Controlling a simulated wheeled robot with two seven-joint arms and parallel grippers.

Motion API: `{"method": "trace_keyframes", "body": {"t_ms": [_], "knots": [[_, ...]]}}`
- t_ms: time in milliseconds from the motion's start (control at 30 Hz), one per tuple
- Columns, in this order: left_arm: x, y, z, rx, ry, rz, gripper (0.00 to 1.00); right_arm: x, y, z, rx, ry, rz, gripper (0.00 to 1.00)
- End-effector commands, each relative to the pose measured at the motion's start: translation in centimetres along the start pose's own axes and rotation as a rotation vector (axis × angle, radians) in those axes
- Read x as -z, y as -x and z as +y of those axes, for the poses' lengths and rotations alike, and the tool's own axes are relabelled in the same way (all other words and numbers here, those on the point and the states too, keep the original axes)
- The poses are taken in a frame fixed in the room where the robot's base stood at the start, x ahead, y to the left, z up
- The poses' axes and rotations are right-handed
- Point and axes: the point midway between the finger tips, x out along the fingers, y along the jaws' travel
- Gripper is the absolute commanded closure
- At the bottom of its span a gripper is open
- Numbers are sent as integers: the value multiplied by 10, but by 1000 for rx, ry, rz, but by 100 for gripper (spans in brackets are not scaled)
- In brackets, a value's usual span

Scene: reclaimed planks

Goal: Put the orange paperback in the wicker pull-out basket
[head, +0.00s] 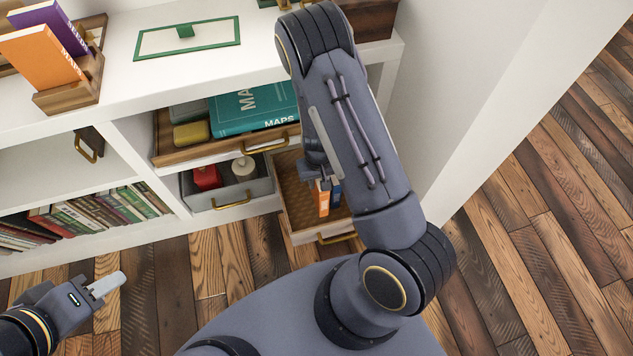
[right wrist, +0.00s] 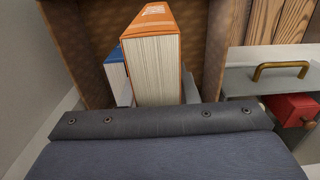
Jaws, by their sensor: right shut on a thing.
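The orange paperback (head: 322,203) is in my right gripper (head: 318,181), which is shut on it and reaches down into the wicker pull-out basket (head: 292,194). In the right wrist view the orange paperback (right wrist: 152,66) stands with its page edges facing the camera, within the wicker walls (right wrist: 85,40). Whether it touches the basket floor is hidden. A blue book (right wrist: 116,74) is close beside it. My left gripper (head: 105,287) is low at the left over the floor, away from the shelf; its jaw gap is unclear.
A grey drawer (head: 230,190) with a red item and the wooden drawer (head: 180,158) with a teal MAPS book are pulled out beside the basket. Another orange book (head: 40,57) and a purple book (head: 48,22) stand in a wooden holder on top. A white wall is close at right.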

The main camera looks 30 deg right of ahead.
Motion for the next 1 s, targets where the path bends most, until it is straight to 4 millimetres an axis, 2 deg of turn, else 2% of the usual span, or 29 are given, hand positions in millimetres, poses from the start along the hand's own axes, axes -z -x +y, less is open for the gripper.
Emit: {"method": "trace_keyframes", "body": {"t_ms": [167, 333, 567, 700, 1000], "knots": [[-4, -7, -3, 0, 0, 0, 64, -3, -23, 6, 1, -4, -2, 100], [-10, -20, -9, 0, 0, -1, 64, -2, -56, 5, 3, -4, -2, 100], [-14, -27, -12, 0, 0, 0, 64, -2, -79, 4, 3, -3, 0, 100], [-18, -35, -16, 0, 0, 0, 64, -2, -100, 4, 3, -5, -2, 100], [-18, -35, -16, 0, 0, 0, 64, -2, -103, 4, 4, -3, 0, 100]]}}
